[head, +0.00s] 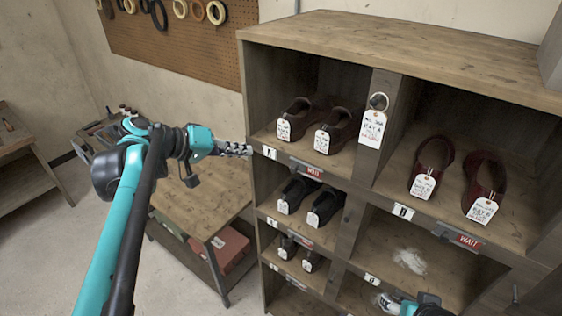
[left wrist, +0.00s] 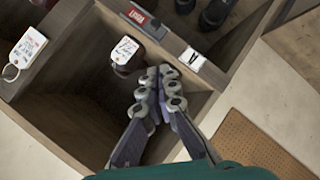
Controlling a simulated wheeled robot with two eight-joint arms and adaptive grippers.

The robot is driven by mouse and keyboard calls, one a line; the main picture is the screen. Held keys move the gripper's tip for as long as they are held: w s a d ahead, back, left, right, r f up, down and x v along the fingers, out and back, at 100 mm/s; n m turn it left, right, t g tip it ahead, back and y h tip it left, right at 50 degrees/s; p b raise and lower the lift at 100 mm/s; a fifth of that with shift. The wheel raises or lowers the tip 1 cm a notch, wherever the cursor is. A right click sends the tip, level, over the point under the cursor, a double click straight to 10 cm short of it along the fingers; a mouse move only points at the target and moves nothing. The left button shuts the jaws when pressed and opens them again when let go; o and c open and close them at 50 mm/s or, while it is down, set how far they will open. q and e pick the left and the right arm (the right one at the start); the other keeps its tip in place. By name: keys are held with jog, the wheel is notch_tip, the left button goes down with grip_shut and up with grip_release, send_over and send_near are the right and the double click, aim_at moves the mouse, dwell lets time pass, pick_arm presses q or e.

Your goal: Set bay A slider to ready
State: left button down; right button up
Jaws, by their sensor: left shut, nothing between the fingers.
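Bay A is the top-left compartment of the wooden shelf, marked by an A label (head: 269,152) on its front edge. Its slider (head: 308,168) is a grey strip on that edge, showing red WAIT. In the left wrist view the slider (left wrist: 146,20) and A label (left wrist: 194,60) appear upside down. My left gripper (head: 236,149) is shut and empty, just left of the A label; its fingertips (left wrist: 168,77) also show in the left wrist view. I cannot tell whether they touch the edge. My right gripper (head: 392,303) is partly visible at the bottom; its jaws are unclear.
Brown tagged shoes (head: 337,128) stand in bay A. Bay B's red WAIT panel (head: 468,240) is on the right, below maroon shoes (head: 484,181). A tag (head: 373,127) hangs on the divider. A low wooden table (head: 205,205) stands left of the shelf, under my left arm.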

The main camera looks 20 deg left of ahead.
pick_arm(q)
jog(key=p, duration=0.1)
send_near(296, 166)
jog(key=w, duration=0.1)
jog(key=w+f, duration=0.1)
jog(key=w+d, duration=0.1)
jog(key=w, duration=0.1)
jog(key=shift+d+f, duration=0.1)
jog(key=shift+f, duration=0.25)
jog(key=shift+s+d+f, duration=0.15)
jog(key=shift+d+f, duration=0.2)
jog(key=shift+d, duration=0.1)
jog(key=shift+f, duration=0.15)
